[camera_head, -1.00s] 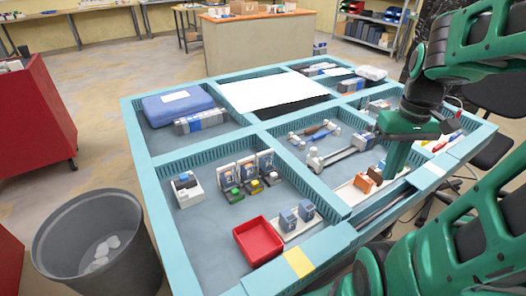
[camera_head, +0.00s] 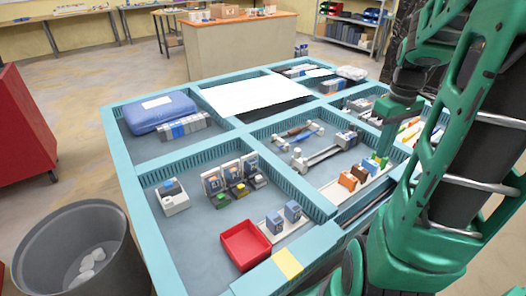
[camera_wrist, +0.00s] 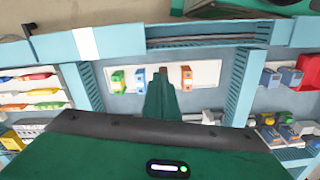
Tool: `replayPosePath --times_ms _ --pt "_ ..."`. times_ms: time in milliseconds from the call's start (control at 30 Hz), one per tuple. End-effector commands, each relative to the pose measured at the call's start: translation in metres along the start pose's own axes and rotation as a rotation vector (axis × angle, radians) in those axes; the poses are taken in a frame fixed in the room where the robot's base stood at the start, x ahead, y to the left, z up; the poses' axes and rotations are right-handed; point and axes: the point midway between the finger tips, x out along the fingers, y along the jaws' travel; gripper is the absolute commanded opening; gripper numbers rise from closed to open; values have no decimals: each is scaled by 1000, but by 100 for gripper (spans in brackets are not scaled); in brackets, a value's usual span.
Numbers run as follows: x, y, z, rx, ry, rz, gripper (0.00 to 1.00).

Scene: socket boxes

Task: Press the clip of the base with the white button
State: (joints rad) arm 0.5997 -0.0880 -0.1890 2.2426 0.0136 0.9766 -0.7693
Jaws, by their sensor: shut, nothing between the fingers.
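Three dark bases with upright blue-and-white devices stand in a row in the front-left compartment, with green, yellow and white buttons. The base with the white button (camera_head: 251,169) is the rightmost. Its clip is too small to make out. My gripper (camera_head: 379,159) is shut and empty, pointing down over the compartment to the right, well away from the bases. In the wrist view my gripper (camera_wrist: 160,84) is in front of a white strip (camera_wrist: 208,72) with coloured blocks. The bases are partly seen at the lower right there, their buttons unclear.
A red tray (camera_head: 245,245) and two blue-grey blocks on a white strip (camera_head: 268,229) lie in front of the bases. Teal dividers (camera_head: 300,190) separate the compartments. A grey bin (camera_head: 35,250) stands on the floor.

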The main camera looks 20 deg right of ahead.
Motion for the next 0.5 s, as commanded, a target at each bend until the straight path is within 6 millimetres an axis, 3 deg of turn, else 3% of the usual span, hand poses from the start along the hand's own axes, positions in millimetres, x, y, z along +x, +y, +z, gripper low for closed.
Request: replayPosePath --times_ms 133,267,500 --pt "-3 -19 6 45 2 1 0" --pt "-7 -51 21 139 3 2 0" --pt "-4 -110 62 353 1 -3 0"
